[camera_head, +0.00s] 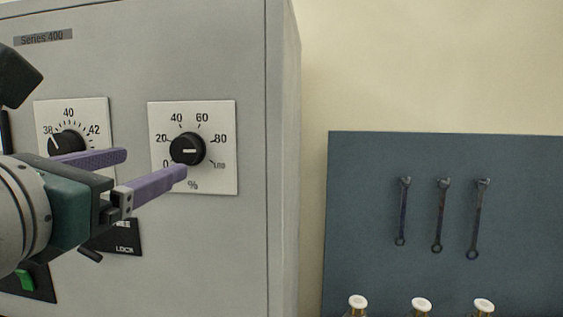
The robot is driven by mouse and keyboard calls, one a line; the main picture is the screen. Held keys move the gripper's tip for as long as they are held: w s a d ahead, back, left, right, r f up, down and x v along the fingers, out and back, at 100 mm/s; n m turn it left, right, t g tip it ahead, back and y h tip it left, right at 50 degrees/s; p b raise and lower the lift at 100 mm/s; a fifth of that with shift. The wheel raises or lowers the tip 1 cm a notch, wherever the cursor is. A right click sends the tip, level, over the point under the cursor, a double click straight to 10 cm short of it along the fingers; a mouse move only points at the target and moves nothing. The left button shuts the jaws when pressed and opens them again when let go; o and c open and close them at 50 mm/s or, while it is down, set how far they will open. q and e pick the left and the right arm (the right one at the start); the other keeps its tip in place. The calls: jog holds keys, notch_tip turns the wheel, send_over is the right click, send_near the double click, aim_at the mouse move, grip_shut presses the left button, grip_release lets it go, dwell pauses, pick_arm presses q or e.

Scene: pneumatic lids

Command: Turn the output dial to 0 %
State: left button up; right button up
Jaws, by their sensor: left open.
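The output dial (187,149) is a round black knob on a white square plate marked 0 to 100 and %. Its white mark lies about level across the knob's middle, slightly right of centre; I cannot tell surely which number it points to. My left gripper (155,164) is open, with two purple fingers pointing right. The nearer fingertip is just below the knob's lower left and overlaps the plate's edge near the 0 in the picture. The other fingertip is left of the plate. No finger is around the knob, and contact cannot be told. My right gripper is not in view.
A second dial (66,146), marked 38 to 42, is left of the output dial, partly behind my left gripper. A LOCK plate (126,238) and a green button (25,279) are below. At right, wrenches hang on a blue-grey board (360,200) above white-capped bottles (421,304).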

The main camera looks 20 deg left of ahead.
aim_at(182, 153)
pick_arm(q)
jog(key=p+x, duration=0.3)
jog(key=x, duration=0.3)
jog(key=shift+w+a+r, duration=0.1)
jog(key=shift+w+a, duration=0.1)
jog(key=shift+w, duration=0.15)
jog(key=shift+w+a, duration=0.1)
jog(key=shift+w, duration=0.5)
grip_shut()
